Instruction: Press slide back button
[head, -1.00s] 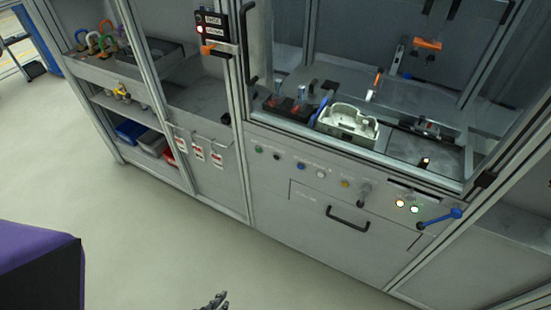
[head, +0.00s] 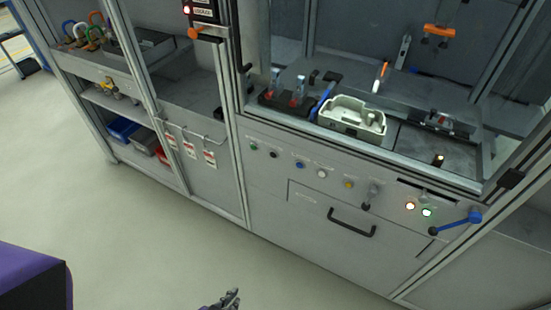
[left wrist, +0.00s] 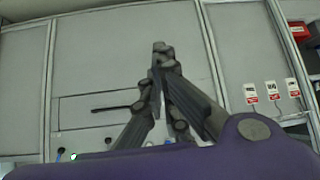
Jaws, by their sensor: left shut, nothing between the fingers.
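A row of buttons runs along the grey front panel in the head view: green (head: 254,146), black (head: 275,154), blue (head: 299,164), white (head: 322,173) and yellow (head: 348,184). My left gripper (head: 231,297) shows at the bottom edge, well below and apart from the panel. In the left wrist view it (left wrist: 160,50) is shut and empty before the cabinet front. My right gripper is not in view.
A black knob (head: 368,200) and a blue-handled lever (head: 460,220) stick out of the panel. Below is a drawer with a black handle (head: 352,224). A pale casting (head: 352,117) sits inside the cell above. The floor before the cabinet is clear.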

